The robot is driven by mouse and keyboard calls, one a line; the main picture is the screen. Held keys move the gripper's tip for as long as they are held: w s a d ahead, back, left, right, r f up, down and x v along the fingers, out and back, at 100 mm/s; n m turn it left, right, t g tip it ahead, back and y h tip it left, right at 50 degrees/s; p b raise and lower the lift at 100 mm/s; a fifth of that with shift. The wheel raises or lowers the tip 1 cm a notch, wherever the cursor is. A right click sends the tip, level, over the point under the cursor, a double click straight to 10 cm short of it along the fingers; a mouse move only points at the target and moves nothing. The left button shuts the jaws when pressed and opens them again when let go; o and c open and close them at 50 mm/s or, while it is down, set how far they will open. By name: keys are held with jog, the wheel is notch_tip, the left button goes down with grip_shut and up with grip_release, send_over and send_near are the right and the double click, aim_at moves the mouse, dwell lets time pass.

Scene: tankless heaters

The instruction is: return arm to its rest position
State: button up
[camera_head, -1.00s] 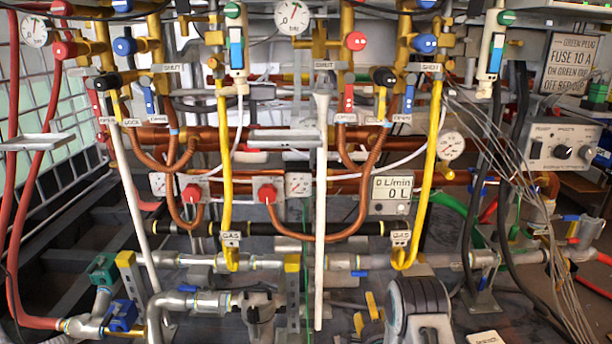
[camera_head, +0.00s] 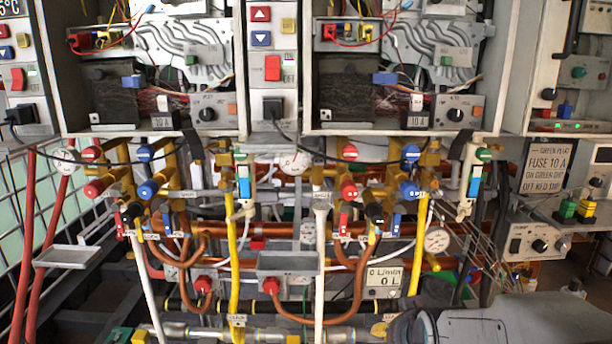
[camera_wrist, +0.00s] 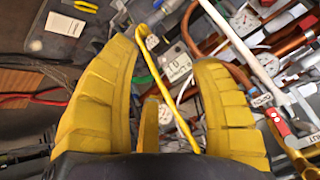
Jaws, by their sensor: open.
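In the head view, my grey arm crosses the lower right corner, in front of the lower pipes. The gripper's fingers cannot be made out there.
Two open heater cabinets (camera_head: 245,70) fill the upper head view. A small grey tray (camera_head: 287,264) juts out at the middle. A control box (camera_head: 533,241) stands at the right, with loose wires near it.

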jog(key=s+r+n+g+p, duration=0.2)
jog(key=s+r+p, duration=0.3)
jog(key=s, duration=0.6)
jog(key=s+r+n+g+p, duration=0.2)
jog(key=s+r+p, duration=0.3)
jog(key=s+r, duration=0.4)
jog(key=shift+s+r+n, duration=0.25)
jog(key=shift+s+n, duration=0.35)
jog(key=shift+s, duration=0.5)
